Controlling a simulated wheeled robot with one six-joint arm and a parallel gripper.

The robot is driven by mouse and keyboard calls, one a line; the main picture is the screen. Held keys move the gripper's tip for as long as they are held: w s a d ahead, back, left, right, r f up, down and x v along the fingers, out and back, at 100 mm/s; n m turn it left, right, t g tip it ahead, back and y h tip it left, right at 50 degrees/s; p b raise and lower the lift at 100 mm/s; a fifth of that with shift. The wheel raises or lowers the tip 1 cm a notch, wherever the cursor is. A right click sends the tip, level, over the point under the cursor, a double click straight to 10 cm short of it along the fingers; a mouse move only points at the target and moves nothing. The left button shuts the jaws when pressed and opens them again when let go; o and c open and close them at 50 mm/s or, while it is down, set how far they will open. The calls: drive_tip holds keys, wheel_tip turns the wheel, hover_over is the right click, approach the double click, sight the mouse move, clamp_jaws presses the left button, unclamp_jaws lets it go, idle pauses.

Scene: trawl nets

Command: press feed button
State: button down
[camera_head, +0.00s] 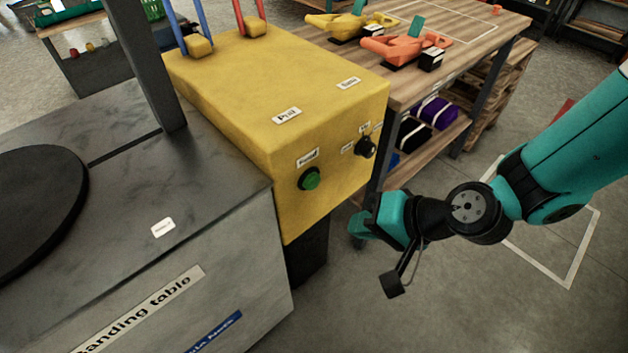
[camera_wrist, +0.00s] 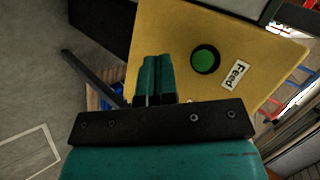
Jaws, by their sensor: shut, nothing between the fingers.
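The green feed button (camera_head: 311,179) sits in a dark ring on the front face of the yellow box (camera_head: 330,110), under a small white label. In the wrist view the green button (camera_wrist: 205,59) is right of my fingertips, with the "Feed" label (camera_wrist: 236,75) beside it. My gripper (camera_head: 362,226) is to the right of and a little below the button in the head view, in front of the box. In the wrist view its teal fingers (camera_wrist: 157,77) are together and empty, pointing at the yellow face. The fingers appear apart from the button.
A black knob (camera_head: 366,147) is on the same face, to the right. Red and blue levers stand on top of the box. The grey banding table (camera_head: 150,230) adjoins it on the left. A wooden workbench (camera_head: 440,70) with tools is behind. Floor is clear at lower right.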

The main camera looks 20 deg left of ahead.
drive_tip(key=w+a+p, duration=0.1)
drive_tip(key=w+a, duration=0.2)
drive_tip(key=a, duration=0.4)
drive_tip(key=shift+a, duration=0.25)
idle(1.9)
drive_tip(key=shift+w+a, duration=0.15)
drive_tip(key=shift+a, duration=0.1)
drive_tip(key=shift+w+a, duration=0.2)
drive_tip(key=shift+a, duration=0.3)
idle(0.6)
drive_tip(key=shift+d, duration=0.2)
drive_tip(key=shift+s+d, duration=0.35)
drive_tip(key=shift+d, duration=0.35)
drive_tip(key=shift+d, duration=0.1)
drive_tip(key=d, duration=0.1)
drive_tip(key=s+d, duration=0.1)
drive_tip(key=d, duration=0.1)
drive_tip(key=s+d, duration=0.1)
drive_tip(key=shift+d, duration=0.25)
